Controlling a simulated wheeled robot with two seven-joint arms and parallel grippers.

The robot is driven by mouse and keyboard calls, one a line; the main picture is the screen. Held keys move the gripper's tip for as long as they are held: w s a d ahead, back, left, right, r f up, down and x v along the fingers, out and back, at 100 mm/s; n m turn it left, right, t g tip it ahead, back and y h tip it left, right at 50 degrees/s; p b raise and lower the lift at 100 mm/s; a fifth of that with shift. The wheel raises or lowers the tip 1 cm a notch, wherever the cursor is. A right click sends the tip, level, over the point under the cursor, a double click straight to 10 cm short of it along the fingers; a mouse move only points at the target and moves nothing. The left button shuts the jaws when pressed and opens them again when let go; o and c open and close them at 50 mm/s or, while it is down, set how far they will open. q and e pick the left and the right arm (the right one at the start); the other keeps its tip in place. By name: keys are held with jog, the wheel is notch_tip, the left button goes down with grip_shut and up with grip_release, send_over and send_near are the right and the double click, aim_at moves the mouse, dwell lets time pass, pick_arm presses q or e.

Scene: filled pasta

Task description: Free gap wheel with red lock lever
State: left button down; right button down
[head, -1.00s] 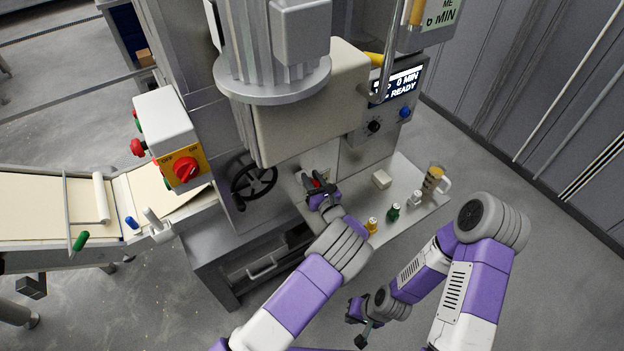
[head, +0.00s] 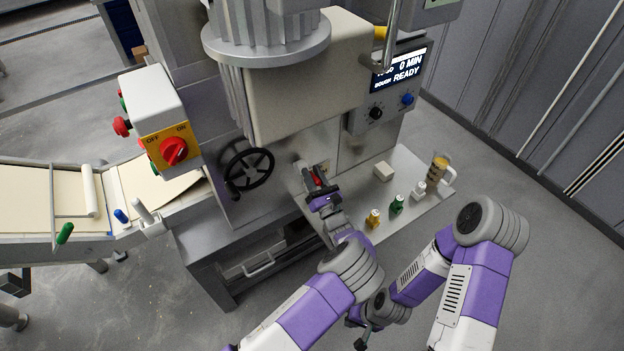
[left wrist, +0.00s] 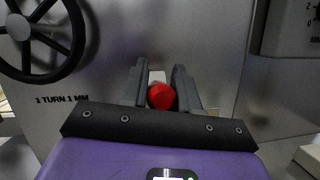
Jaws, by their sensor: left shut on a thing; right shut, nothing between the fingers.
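The gap wheel (head: 248,172) is a black spoked handwheel on the machine's front. It also shows in the left wrist view (left wrist: 42,36), at upper left, above the lettering "1 TURN 1 MM". The red lock lever (head: 317,177) is right of the wheel; its round red end (left wrist: 161,96) sits between the fingers in the left wrist view. My left gripper (head: 315,180) is shut on the lever, and the fingers hide part of it. My right gripper (head: 362,333) is low in the head view, away from the machine, shut and empty, partly hidden by my left arm.
A steel shelf (head: 425,208) right of the lever holds small bottles (head: 397,204), a white block (head: 383,171) and a glass mug (head: 438,172). A switch box (head: 160,125) and a conveyor (head: 25,205) are at left.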

pick_arm(q)
jog(key=shift+s+d+f+t+y+b, duration=0.15)
jog(key=shift+f+t+y+b, duration=0.15)
jog(key=shift+f+t+b, duration=0.8)
jog(key=shift+r+b, duration=0.3)
jog(key=shift+r, duration=0.15)
pick_arm(e)
notch_tip(320, 180, down, 4)
jog(key=shift+r, duration=0.15)
pick_arm(q)
jog(key=c, duration=0.9)
grip_release()
jog(key=p+v, duration=0.1)
jog(key=v, duration=0.6)
jog(key=shift+s+d+f, duration=0.1)
jog(key=shift+s+d, duration=0.05)
jog(key=shift+s, duration=0.1)
pick_arm(e)
jog(key=shift+r, duration=0.7)
